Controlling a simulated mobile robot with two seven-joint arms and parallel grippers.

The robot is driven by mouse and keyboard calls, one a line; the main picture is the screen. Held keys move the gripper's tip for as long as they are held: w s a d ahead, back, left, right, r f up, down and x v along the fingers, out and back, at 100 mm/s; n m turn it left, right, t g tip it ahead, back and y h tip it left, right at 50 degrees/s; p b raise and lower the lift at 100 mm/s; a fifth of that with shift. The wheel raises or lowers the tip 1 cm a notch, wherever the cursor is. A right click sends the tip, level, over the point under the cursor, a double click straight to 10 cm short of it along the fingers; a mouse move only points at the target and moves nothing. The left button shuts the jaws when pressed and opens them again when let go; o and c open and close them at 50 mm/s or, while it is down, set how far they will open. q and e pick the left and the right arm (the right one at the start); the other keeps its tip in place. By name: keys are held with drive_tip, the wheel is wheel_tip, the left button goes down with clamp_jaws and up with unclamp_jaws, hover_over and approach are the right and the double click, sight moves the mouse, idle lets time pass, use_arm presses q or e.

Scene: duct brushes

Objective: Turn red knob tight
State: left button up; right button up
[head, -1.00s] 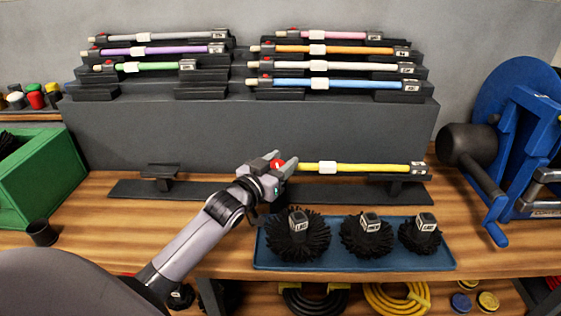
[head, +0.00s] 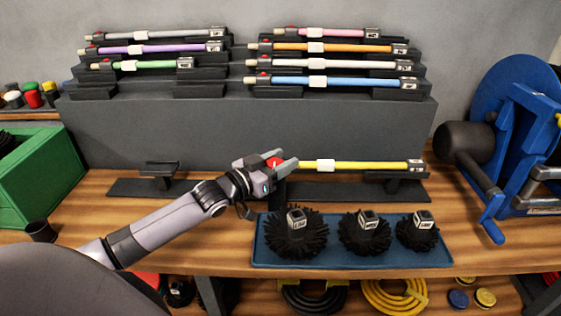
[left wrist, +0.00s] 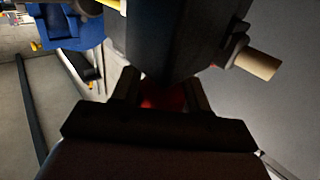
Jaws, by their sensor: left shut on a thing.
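The red knob (head: 274,162) is at the left end of the yellow rod (head: 360,166), which lies level on a low black stand in the head view. My left gripper (head: 285,163) reaches in from the left and is shut on the red knob. In the left wrist view the red knob (left wrist: 163,97) shows dark red between the two fingers, partly hidden by them. A dark block (left wrist: 175,40) fills the space just beyond the fingers. My right gripper is not in view.
A blue tray (head: 350,258) with three black round brushes stands in front of the yellow rod. Several coloured rods lie on the stepped black rack behind. A blue reel with a crank (head: 490,230) stands at the right; a green bin (head: 45,175) is at the left.

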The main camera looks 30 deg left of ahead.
sight(269, 165)
use_arm(q)
drive_tip(key=o, duration=1)
drive_tip(key=shift+r, duration=0.55)
drive_tip(key=shift+f, duration=0.1)
drive_tip(key=shift+f, duration=0.2)
drive_tip(key=shift+s+a, duration=0.1)
drive_tip(key=shift+s, duration=0.5)
drive_tip(key=shift+v, duration=3)
drive_tip(key=shift+r, duration=0.1)
